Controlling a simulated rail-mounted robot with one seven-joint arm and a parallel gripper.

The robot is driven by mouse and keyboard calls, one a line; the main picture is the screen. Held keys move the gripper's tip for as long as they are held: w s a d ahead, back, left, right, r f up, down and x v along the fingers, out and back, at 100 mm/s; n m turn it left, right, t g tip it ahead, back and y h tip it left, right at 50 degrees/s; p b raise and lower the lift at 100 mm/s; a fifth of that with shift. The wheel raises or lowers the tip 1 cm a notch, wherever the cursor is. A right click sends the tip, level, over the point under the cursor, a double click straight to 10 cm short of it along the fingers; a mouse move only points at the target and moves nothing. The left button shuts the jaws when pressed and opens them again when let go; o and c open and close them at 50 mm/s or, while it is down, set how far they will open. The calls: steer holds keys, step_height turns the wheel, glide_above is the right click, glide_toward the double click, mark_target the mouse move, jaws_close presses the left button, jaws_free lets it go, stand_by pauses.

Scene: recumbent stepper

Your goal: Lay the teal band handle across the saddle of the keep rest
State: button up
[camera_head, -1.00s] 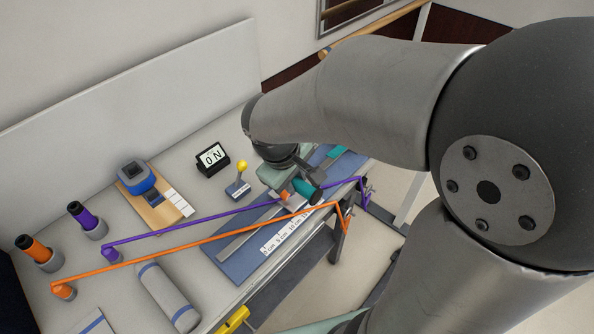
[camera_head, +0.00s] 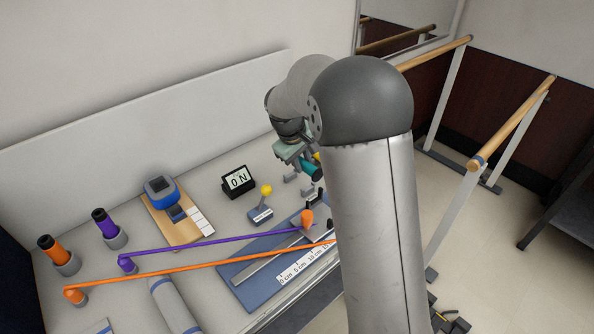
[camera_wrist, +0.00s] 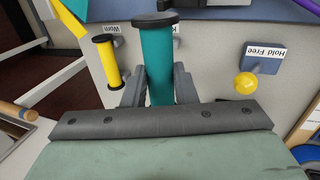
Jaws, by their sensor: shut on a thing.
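My gripper (camera_wrist: 158,88) is shut on the teal band handle (camera_wrist: 157,60), a teal cylinder with dark end flanges. In the head view the teal handle (camera_head: 312,169) hangs below my gripper (camera_head: 303,160) over the back right of the table. In the wrist view, a white label starting with "K" (camera_wrist: 177,30) shows beside the handle and is partly hidden by it. I cannot make out the keep rest's saddle there. Small grey rests (camera_head: 291,178) show under my gripper in the head view, partly covered. I cannot tell which is the keep rest.
A yellow handle (camera_wrist: 107,61) is by a "Worn" label (camera_wrist: 115,30). A yellow ball (camera_wrist: 246,84) stands by a "Hold Free" label (camera_wrist: 263,58).

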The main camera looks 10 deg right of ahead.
steer(key=w+f+p, duration=0.1)
steer(key=w+f, duration=0.4)
steer(key=f, duration=0.1)
steer(key=shift+w, duration=0.25)
step_height(320, 180, down, 3)
steer(key=shift+w+f, duration=0.15)
steer(key=shift+f, duration=0.05)
steer(key=shift+f+b, duration=0.35)
steer(key=shift+f, duration=0.2)
steer(key=o, duration=1)
steer(key=shift+r, duration=0.1)
